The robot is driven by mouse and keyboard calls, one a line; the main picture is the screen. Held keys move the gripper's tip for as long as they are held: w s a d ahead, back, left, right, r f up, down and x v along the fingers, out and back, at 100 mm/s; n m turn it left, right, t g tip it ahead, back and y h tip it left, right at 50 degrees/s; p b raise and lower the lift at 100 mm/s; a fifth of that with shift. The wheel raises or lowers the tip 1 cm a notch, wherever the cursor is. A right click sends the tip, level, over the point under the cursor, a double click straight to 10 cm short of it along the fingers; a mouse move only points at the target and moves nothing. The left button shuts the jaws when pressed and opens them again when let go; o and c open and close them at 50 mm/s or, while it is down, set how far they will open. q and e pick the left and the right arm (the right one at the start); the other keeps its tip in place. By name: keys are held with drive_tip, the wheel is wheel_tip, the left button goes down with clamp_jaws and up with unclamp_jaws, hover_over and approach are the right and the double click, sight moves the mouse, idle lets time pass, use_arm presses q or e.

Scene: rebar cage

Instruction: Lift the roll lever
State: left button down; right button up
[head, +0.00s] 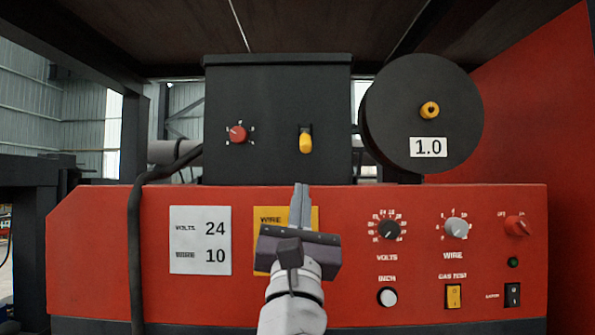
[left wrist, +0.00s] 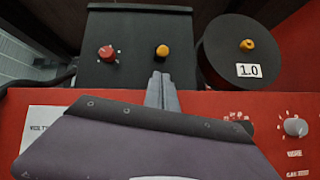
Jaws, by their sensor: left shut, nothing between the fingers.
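A short yellow lever (head: 306,142) sits in a dark slot on the front of the black box (head: 270,100); I take it to be the roll lever. It hangs downward in the head view. In the left wrist view the yellow lever (left wrist: 162,50) shows as a small knob just above my fingertips. The fingers (left wrist: 162,78) also show in the left wrist view. My right gripper is in neither view.
A black wire spool (head: 420,95) marked 1.0 stands right of the box. A red knob (head: 238,133) is left of the lever. The red panel (head: 130,290) below carries dials, switches and labels. A black cable (head: 135,230) runs down its left side.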

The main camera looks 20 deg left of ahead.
sight(305, 140)
use_arm(q)
drive_tip(key=p+x, duration=0.5)
drive_tip(key=x, duration=0.5)
drive_tip(key=shift+w+f+h, duration=0.15)
drive_tip(key=shift+w+h, duration=0.05)
drive_tip(key=shift+h, duration=0.1)
drive_tip(key=shift+a, duration=0.1)
